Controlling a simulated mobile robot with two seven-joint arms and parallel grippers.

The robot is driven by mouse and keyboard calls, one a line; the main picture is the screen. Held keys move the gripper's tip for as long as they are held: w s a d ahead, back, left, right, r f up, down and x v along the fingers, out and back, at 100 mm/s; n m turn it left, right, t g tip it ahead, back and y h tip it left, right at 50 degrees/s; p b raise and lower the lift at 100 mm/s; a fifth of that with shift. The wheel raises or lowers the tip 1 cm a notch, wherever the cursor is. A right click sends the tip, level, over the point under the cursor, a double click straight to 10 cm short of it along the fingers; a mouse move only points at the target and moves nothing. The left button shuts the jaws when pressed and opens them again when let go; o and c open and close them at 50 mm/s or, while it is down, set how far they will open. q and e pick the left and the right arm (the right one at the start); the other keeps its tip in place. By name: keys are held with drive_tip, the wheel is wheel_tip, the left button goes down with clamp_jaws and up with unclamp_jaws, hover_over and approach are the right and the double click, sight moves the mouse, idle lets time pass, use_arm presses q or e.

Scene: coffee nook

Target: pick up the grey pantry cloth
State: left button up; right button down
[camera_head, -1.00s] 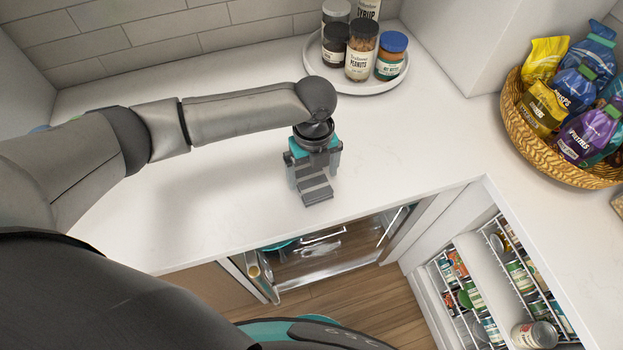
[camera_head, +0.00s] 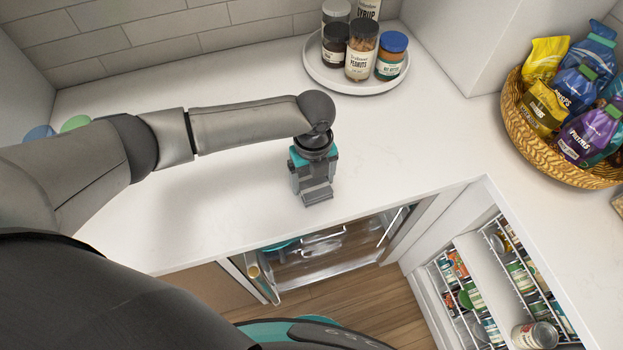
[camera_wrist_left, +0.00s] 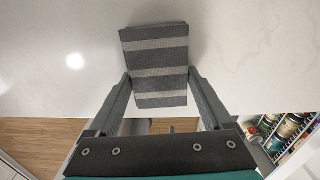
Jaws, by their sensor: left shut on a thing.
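The grey pantry cloth (camera_wrist_left: 155,55) is a folded block with lighter and darker grey stripes in the left wrist view. In the head view only part of the cloth (camera_head: 318,195) shows below my left gripper (camera_head: 316,184), near the front edge of the white counter. In the left wrist view the two fingers of my left gripper (camera_wrist_left: 160,84) are shut on the cloth, one at each side. I cannot tell whether the cloth touches the counter or is a little above it. My right gripper is not in view.
A round white tray (camera_head: 353,84) with several jars stands at the back. A wicker basket (camera_head: 535,140) of snack bags is at the right. An open pull-out rack (camera_head: 490,290) of cans is below. The counter (camera_head: 420,140) around the cloth is clear.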

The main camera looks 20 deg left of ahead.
sight(313, 182)
use_arm(q)
drive_tip(key=shift+c, duration=0.7)
wheel_tip(313, 182, up, 20)
drive_tip(key=p, duration=0.1)
drive_tip(key=shift+p, duration=0.3)
